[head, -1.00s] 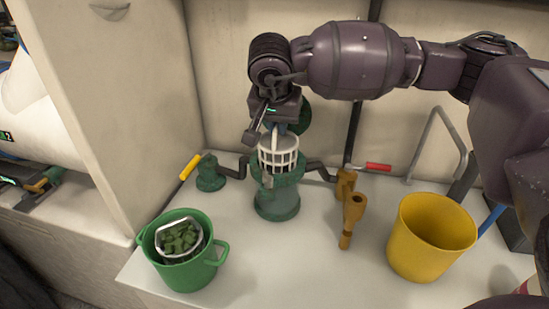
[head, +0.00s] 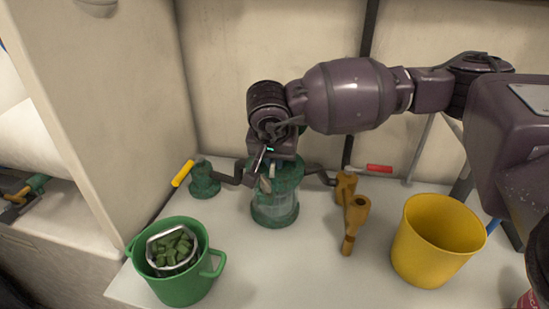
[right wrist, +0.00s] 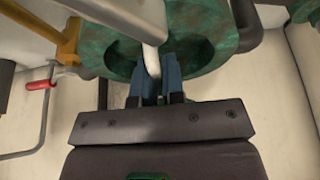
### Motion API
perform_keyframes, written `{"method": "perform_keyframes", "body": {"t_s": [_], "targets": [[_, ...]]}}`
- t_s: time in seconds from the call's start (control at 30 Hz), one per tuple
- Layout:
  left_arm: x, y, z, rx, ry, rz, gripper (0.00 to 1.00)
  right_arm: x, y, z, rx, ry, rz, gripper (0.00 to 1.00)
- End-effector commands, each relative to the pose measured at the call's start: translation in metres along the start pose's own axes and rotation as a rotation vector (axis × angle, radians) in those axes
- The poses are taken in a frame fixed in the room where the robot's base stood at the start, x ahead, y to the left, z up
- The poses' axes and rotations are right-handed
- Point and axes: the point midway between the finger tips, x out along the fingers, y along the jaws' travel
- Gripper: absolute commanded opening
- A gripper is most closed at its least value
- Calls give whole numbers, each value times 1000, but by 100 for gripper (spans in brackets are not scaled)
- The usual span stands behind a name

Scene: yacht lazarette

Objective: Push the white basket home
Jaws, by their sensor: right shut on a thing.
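The white basket is mostly hidden inside the green strainer housing (head: 277,213), which stands upright on the white counter and has a clear lower bowl. Only a little of the basket's pale handle (head: 271,171) shows below my right wrist. My right gripper (head: 268,176) points down at the housing's open top. In the right wrist view its blue fingers (right wrist: 156,82) are shut on the white handle (right wrist: 150,30), inside the green rim (right wrist: 205,60). How deep the basket sits cannot be told. My left gripper is not in view.

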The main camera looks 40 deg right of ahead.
Motion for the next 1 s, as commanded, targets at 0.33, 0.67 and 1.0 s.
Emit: {"method": "perform_keyframes", "body": {"t_s": [0.33, 0.67, 1.0], "targets": [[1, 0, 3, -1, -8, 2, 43, 2, 0, 1, 0, 0, 0, 35], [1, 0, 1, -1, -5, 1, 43, -2, 0, -1, 1, 2, -1, 35], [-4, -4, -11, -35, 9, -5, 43, -62, 0, -3, 2, 8, -9, 35]]}}
